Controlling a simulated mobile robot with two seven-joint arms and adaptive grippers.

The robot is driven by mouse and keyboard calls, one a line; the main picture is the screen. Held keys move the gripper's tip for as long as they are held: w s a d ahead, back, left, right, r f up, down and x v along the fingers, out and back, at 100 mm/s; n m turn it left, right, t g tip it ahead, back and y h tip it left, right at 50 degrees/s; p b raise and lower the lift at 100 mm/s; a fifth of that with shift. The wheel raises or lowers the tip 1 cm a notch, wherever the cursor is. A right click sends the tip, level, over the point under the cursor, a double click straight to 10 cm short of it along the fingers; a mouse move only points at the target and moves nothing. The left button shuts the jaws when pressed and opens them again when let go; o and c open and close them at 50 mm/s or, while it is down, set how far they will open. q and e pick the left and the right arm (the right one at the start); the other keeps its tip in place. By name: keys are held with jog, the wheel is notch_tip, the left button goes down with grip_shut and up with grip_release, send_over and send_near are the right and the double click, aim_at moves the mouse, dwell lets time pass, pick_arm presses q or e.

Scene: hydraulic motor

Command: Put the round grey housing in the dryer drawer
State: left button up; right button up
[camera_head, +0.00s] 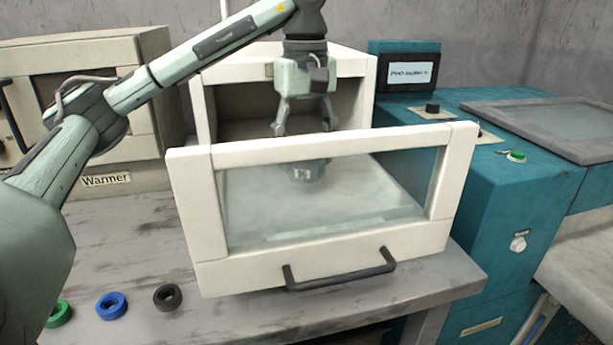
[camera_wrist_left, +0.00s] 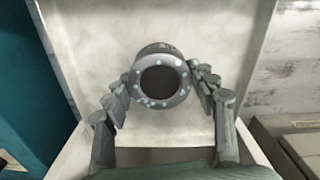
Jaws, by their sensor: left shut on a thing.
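The round grey housing (camera_wrist_left: 160,79) is between the fingers of my left gripper (camera_wrist_left: 162,90) in the left wrist view, with its dark round opening and ring of bolts facing the camera. In the head view the housing (camera_head: 305,171) shows through the glass front of the open drawer (camera_head: 335,275). My left gripper (camera_head: 303,120) points down over the drawer and is shut on the housing. The housing is low over the drawer's pale floor; I cannot tell whether it touches it. My right gripper is not in view.
A warmer (camera_head: 95,120) stands at the left and a teal press machine (camera_head: 520,190) at the right. Green (camera_head: 59,313), blue (camera_head: 111,305) and black (camera_head: 168,297) rings lie on the table at front left. The drawer's front panel and handle (camera_head: 340,272) stick out toward me.

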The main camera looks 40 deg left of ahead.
pick_arm(q)
jog(key=shift+w+f, duration=0.15)
jog(key=shift+w, duration=0.1)
notch_tip(320, 180, down, 3)
jog(key=shift+r+b, duration=0.2)
jog(key=shift+b, duration=0.4)
jog(key=shift+f, duration=0.6)
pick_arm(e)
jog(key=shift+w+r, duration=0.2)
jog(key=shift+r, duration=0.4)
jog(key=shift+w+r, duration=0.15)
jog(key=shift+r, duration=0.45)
pick_arm(q)
jog(key=shift+f, duration=0.2)
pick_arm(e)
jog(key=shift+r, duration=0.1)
pick_arm(q)
jog(key=o, duration=1.5)
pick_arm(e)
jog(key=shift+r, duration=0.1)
pick_arm(q)
jog(key=shift+r, duration=0.15)
